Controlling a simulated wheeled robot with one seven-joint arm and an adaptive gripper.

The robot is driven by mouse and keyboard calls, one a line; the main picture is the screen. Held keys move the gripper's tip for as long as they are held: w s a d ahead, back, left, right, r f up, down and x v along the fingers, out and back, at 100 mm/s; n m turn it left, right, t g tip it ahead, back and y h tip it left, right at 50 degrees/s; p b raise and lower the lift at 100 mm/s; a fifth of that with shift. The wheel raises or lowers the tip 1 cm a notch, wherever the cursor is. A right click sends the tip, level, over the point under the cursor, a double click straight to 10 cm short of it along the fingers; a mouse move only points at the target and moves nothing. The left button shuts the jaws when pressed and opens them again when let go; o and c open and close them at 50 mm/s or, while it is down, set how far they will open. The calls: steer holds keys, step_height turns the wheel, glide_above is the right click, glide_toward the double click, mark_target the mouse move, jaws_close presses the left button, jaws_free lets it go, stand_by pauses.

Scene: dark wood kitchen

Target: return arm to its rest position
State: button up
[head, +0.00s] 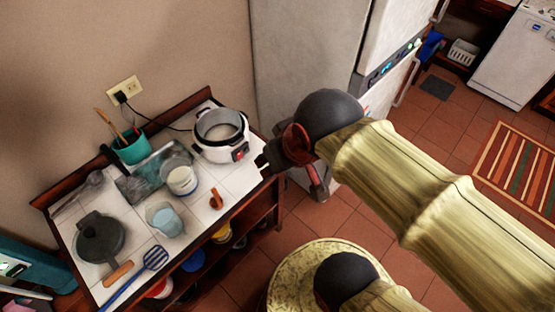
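My gripper (272,160) is in the head view near the middle, at the end of my pale yellow arm, which reaches in from the lower right. It is dark with reddish parts and is in front of the right edge of the tiled counter and the white fridge. I see nothing clearly held in it. The angle and dark shading hide whether its fingers are open or shut.
The tiled counter (198,222) at left holds a rice cooker (218,138), a teal utensil pot (131,150), a black pan (100,238), a blue spatula (140,276) and cups. The fridge (305,60) stands behind my gripper. Tiled floor (425,110) is open at right, with a striped rug (515,165).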

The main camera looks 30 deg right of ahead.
steer(key=shift+s+d, duration=0.1)
steer(key=shift+s, duration=0.15)
step_height(320, 180, down, 11)
steer(key=b, duration=1.1)
